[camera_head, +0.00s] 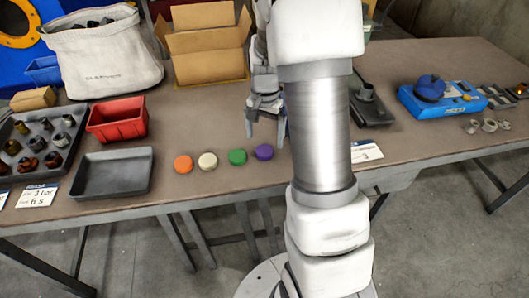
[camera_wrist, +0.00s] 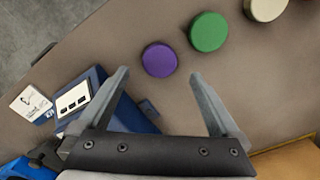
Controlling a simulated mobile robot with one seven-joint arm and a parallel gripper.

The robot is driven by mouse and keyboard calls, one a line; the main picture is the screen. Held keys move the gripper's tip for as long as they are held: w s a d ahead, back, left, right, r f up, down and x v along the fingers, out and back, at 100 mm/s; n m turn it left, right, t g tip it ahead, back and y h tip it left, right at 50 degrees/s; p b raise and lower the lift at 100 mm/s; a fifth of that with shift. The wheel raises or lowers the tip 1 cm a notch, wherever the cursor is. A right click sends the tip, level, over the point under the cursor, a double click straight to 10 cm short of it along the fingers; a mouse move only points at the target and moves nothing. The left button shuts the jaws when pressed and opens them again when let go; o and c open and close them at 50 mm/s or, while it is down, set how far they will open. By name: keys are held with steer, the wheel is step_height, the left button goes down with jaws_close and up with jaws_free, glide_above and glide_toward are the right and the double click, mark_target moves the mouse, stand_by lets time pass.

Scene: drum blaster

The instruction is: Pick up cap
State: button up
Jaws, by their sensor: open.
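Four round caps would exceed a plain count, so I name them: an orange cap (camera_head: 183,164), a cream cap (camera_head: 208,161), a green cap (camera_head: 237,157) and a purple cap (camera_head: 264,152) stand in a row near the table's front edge. My gripper (camera_head: 266,130) is open and empty above the table, just behind the purple cap. In the wrist view the purple cap (camera_wrist: 159,60) appears just beyond and between the open fingertips (camera_wrist: 160,76). The green cap (camera_wrist: 208,32) and cream cap (camera_wrist: 265,8) are to its right there.
A grey tray (camera_head: 112,190) and red bin (camera_head: 118,136) stand left of the caps. A cardboard box (camera_head: 208,70) is behind. In the wrist view a blue object (camera_wrist: 120,117) lies by the left finger. My arm hides part of the table.

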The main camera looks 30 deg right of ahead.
mark_target(265, 149)
step_height(265, 149, down, 4)
steer(key=shift+f+b, duration=0.25)
steer(key=shift+b, duration=0.3)
steer(key=shift+r, duration=0.1)
steer(key=c, duration=1.4)
